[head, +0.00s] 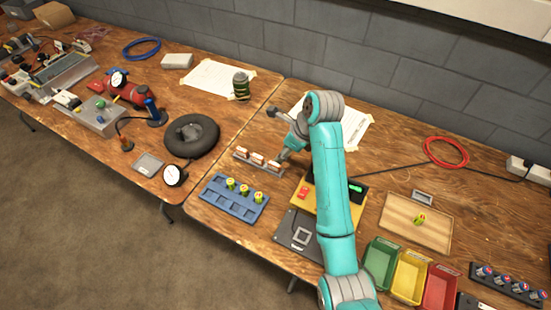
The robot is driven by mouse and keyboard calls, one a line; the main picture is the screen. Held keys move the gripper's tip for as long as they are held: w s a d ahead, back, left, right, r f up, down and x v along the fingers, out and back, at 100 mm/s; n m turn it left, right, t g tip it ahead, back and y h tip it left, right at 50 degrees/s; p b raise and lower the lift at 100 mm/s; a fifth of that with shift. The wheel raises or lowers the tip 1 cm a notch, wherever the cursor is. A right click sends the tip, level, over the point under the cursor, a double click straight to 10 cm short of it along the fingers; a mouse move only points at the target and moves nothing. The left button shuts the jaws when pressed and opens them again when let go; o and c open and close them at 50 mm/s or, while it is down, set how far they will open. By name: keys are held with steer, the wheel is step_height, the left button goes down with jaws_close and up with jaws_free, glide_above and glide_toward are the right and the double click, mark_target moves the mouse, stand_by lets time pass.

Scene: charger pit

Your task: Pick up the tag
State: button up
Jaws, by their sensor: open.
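A narrow grey holder (236,155) stands near the middle of the bench and carries a short row of small white-and-red pieces (257,158). They look like tags, but they are too small to read. My gripper (281,158) points down at the right end of this row, close to the rightmost piece (273,164). I cannot tell whether it touches that piece. My gripper is open, with nothing visibly held. My teal arm hides part of the bench behind it.
A blue tray (226,203) with yellow-green cells lies in front of the holder. A yellow device (302,206) sits to the right, partly behind my arm. Green (380,262), yellow (408,275) and red bins (438,288) stand front right. A wooden board (400,232) lies behind them.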

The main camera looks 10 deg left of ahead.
mark_target(274, 163)
steer(key=x, duration=0.9)
steer(key=shift+w+a+f, duration=0.1)
steer(key=shift+w+f, duration=0.05)
steer(key=shift+f, duration=0.25)
jaws_close()
